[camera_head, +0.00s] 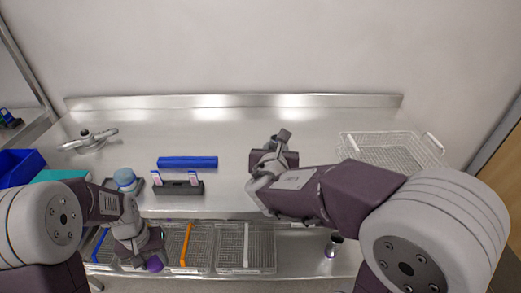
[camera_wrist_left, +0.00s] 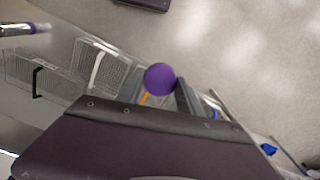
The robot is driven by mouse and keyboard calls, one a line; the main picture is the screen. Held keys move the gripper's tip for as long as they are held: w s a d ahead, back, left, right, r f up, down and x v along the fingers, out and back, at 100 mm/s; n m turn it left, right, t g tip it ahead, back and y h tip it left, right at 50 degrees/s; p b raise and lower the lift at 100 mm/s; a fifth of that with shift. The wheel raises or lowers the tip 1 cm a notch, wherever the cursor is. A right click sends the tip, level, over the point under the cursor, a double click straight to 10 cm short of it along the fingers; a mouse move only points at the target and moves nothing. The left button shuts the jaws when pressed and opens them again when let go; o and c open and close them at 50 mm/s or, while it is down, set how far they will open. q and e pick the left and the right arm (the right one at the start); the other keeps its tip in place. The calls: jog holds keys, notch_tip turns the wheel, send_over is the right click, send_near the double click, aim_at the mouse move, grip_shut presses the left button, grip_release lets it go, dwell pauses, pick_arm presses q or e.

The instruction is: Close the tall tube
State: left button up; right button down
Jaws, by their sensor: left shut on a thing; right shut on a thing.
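My left gripper (camera_head: 148,250) is shut on a round purple cap (camera_head: 154,263), low in front of the bench and over the wire baskets. The purple cap also shows in the left wrist view (camera_wrist_left: 160,78). A shiny metal tube (camera_head: 333,245) with purple at its mouth stands at the lower right, apart from both grippers. It also shows in the left wrist view (camera_wrist_left: 16,29), at the upper left. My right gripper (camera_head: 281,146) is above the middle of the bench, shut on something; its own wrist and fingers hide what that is.
Clear baskets (camera_head: 230,246) line the lower shelf. On the bench are a blue bar (camera_head: 188,162), a dark rack (camera_head: 180,188) with small tags, a blue-lidded jar (camera_head: 125,179) and a wire basket (camera_head: 390,152) at right. The back middle is clear.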

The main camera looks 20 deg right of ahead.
pick_arm(q)
jog(key=shift+r+p, duration=0.35)
jog(key=shift+r, duration=0.15)
pick_arm(e)
jog(key=s+d+r, duration=0.2)
jog(key=s, duration=0.1)
jog(key=shift+d+r, duration=0.25)
jog(key=shift+d, duration=0.15)
jog(key=c, duration=1.9)
grip_release()
grip_shut()
